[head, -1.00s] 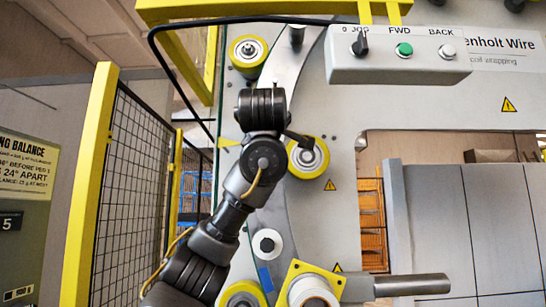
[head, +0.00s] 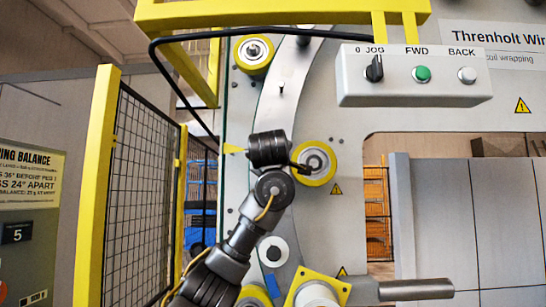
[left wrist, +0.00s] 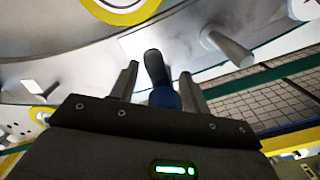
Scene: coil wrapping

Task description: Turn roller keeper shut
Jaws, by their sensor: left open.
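In the left wrist view, a dark round-ended lever (left wrist: 154,66) with a blue part (left wrist: 165,98) below it shows between the fingers of my left gripper (left wrist: 159,72). It looks like the roller keeper, but I cannot be sure. The fingers are apart, one on each side of it; I cannot tell whether they touch it. In the head view my left arm's dark wrist (head: 268,148) is in front of the curved grey ring (head: 279,112), just left of a yellow-rimmed roller (head: 315,163). The keeper cannot be made out there. My right gripper is not in view.
Another yellow-rimmed roller (head: 253,54) is above, and a yellow square plate (head: 333,283) with a metal bar (head: 415,289) below. A control box (head: 413,75) hangs at the upper right. A mesh fence (head: 140,200) stands left of my arm.

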